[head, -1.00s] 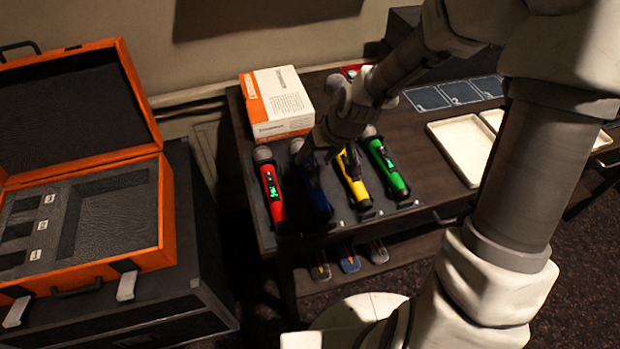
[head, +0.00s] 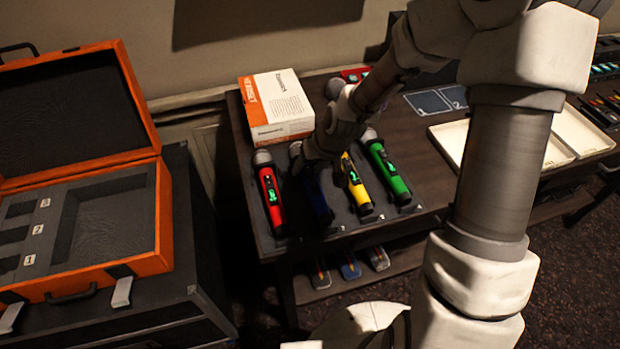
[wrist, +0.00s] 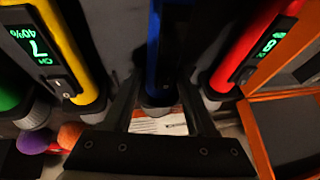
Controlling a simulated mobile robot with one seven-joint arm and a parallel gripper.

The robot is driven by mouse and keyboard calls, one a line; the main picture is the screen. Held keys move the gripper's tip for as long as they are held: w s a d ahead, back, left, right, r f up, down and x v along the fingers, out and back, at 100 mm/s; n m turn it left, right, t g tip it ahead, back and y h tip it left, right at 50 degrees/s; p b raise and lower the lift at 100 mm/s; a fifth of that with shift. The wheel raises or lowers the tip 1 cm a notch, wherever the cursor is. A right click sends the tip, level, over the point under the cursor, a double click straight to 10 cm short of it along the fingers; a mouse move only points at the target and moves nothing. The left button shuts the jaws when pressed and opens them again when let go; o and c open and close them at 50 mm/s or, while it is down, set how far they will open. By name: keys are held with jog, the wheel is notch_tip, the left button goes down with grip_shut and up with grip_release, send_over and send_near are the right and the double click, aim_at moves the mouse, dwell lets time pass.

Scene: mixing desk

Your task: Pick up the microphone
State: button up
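Four microphones lie side by side on a dark mat on the desk: red (head: 270,200), blue (head: 319,207), yellow (head: 357,187) and green (head: 388,173). My gripper (head: 318,178) is low over the blue one, and my wrist hides much of it in the head view. In the wrist view the blue microphone (wrist: 172,45) runs between the two fingers of my gripper (wrist: 163,88). The fingers look apart, one on each side of it, with gaps showing. The yellow (wrist: 70,45) and red (wrist: 243,50) microphones flank it, with lit green displays.
A white and orange box (head: 280,108) stands behind the microphones. An open orange case (head: 150,262) with dark foam is at the left. Pale trays (head: 450,138) lie to the right on the desk. Purple (wrist: 31,142) and orange (wrist: 70,135) balls show in the wrist view.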

grip_shut()
jog(key=shift+r, duration=0.1)
